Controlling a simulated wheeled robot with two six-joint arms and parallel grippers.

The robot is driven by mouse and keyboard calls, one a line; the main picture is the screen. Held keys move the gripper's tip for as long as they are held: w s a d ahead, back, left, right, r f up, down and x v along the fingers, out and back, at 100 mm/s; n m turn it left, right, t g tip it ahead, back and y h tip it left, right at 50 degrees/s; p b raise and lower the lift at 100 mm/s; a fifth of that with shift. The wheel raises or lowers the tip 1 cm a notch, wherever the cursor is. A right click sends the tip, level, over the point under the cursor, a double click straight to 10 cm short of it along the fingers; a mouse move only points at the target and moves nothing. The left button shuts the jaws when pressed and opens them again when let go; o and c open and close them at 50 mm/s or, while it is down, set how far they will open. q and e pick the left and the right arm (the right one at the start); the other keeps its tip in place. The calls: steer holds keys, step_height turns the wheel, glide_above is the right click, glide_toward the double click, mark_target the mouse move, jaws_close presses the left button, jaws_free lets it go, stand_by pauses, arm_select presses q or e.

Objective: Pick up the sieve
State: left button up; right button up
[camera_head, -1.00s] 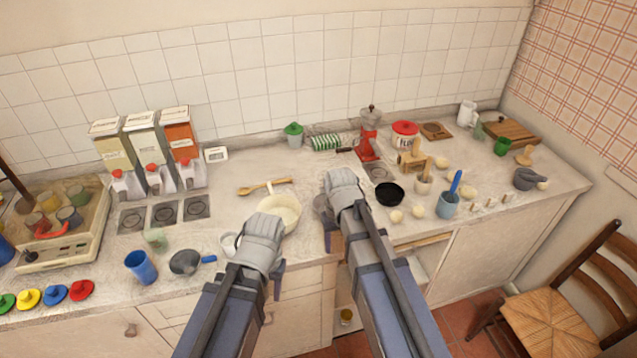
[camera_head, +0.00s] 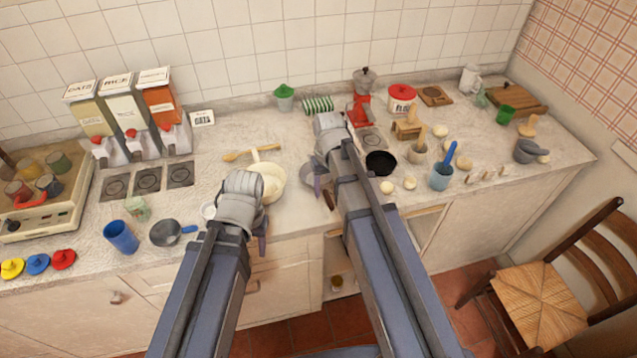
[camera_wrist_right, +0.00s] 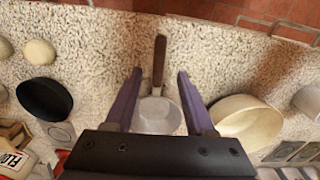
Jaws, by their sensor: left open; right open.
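A grey, shallow round utensil with a brown handle (camera_wrist_right: 160,62), which looks like the sieve, lies on the counter; its mesh is too small to make out. In the right wrist view its bowl (camera_wrist_right: 157,117) and handle lie between the two spread fingers of my right gripper (camera_wrist_right: 159,73). In the head view my right gripper (camera_head: 318,180) is open over it and hides much of it, with the handle (camera_head: 328,201) showing. My left gripper (camera_head: 258,228) is open and empty, in front of the cream bowl (camera_head: 276,183).
A black pan (camera_head: 381,163) and pale balls (camera_head: 410,184) lie to the right of the utensil. The cream bowl (camera_wrist_right: 248,122) is close beside my right gripper. A grey pan with a blue handle (camera_head: 165,233) and a blue cup (camera_head: 121,237) stand to the left.

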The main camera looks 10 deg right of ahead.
mark_target(328, 197)
steer(key=shift+s+d+f+b, duration=0.1)
steer(key=shift+s+f+b, duration=0.05)
steer(key=shift+f+b, duration=1.2)
steer(key=shift+s+d+f+b, duration=0.1)
steer(key=shift+f+b, duration=1.15)
steer(key=shift+f, duration=0.05)
steer(key=shift+r, duration=0.15)
jaws_close()
